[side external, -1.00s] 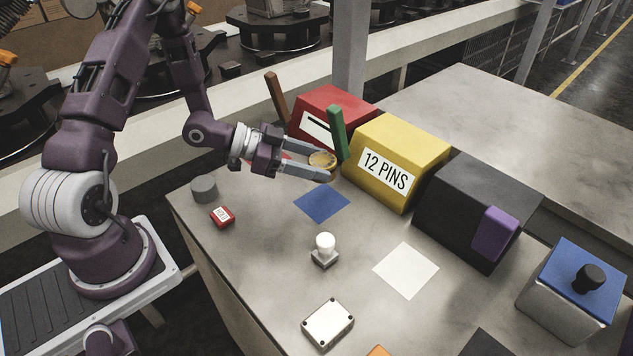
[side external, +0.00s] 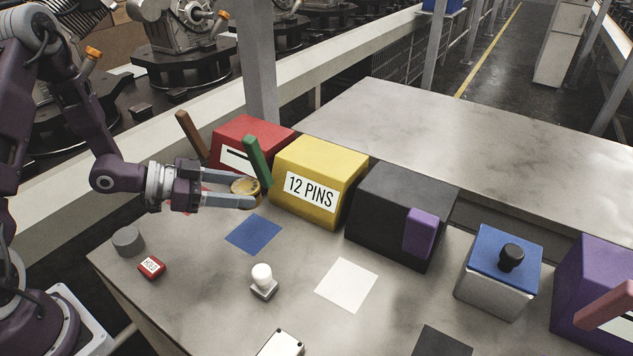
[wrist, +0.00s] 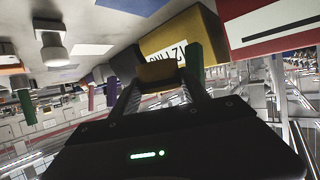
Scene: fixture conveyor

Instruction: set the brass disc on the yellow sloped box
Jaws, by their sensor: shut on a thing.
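The brass disc (side external: 245,186) is held between the fingertips of my gripper (side external: 240,192), which is shut on it above the table. In the wrist view the disc (wrist: 158,72) shows edge-on between the two fingers (wrist: 160,88). The yellow sloped box (side external: 330,160), labelled "12 PINS", stands just right of the disc, apart from it in the side view. In the wrist view the yellow box (wrist: 190,36) lies beyond the disc, its label partly hidden. The box top looks bare.
A tilted green bar (side external: 257,160) stands close beside the disc, between the red box (side external: 255,133) and yellow box. A black box (side external: 385,215) stands right of the yellow one. A blue square (side external: 253,233) and white knob (side external: 262,275) lie nearer on the table.

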